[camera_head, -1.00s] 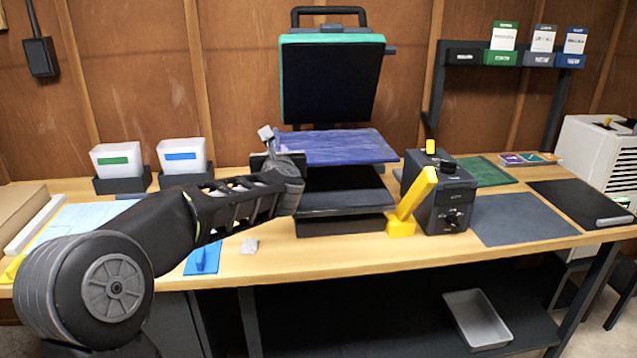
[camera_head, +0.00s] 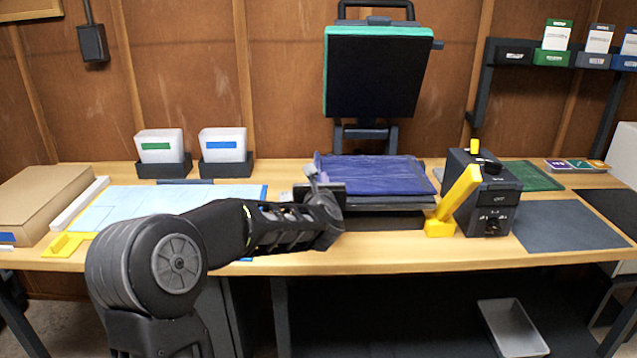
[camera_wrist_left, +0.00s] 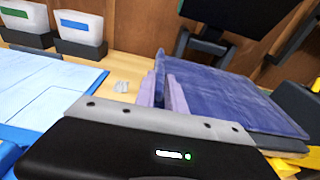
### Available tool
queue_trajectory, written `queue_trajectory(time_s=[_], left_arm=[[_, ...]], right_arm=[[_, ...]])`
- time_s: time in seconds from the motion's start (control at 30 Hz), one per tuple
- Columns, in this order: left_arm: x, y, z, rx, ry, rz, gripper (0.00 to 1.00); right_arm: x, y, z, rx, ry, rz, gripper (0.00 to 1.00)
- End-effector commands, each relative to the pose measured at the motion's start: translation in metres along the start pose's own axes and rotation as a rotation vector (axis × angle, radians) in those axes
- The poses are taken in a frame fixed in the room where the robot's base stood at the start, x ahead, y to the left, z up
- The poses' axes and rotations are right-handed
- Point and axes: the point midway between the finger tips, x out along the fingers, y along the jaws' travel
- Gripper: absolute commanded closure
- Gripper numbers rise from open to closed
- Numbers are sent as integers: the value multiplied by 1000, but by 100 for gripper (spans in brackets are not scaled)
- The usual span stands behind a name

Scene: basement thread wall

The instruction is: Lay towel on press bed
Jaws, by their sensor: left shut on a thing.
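A blue-purple towel (camera_head: 375,175) lies flat and level just over the dark press bed (camera_head: 385,220). I cannot tell whether it touches the bed. My left gripper (camera_head: 318,187) is shut on the towel's left edge. In the left wrist view the towel (camera_wrist_left: 235,98) stretches away to the right, with its near edge bunched at the gripper (camera_wrist_left: 163,92). The towel covers most of the bed's top. The raised press head (camera_head: 375,72), black with a green rim, stands open above and behind. My right gripper is not in view.
A dark control box (camera_head: 490,195) and a yellow handle (camera_head: 458,200) stand right of the press. Two white bins (camera_head: 160,146) are at the back left. A light-blue sheet (camera_head: 140,200) and a cardboard box (camera_head: 40,200) lie on the left of the bench.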

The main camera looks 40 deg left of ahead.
Motion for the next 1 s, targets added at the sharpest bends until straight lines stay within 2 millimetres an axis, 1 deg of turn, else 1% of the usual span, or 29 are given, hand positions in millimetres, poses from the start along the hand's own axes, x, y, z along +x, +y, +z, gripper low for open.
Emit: queue_trajectory(time_s=[0.23, 0.27, 0.5, 0.83, 0.93, 1.0], left_arm=[[0, 0, -2, -1, -2, 0, 100], [0, 0, -2, 0, -1, 0, 83], [0, 0, -2, 0, -1, -1, 64], [-3, 0, -2, 0, -1, -1, 64], [-10, -1, -1, 0, -3, -2, 64], [-19, -1, -1, -1, -3, -3, 64]], right_arm=[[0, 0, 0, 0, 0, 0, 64], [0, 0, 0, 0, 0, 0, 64], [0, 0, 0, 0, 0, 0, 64], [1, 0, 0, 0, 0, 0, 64], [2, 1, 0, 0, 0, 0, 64], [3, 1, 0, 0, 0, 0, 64]])
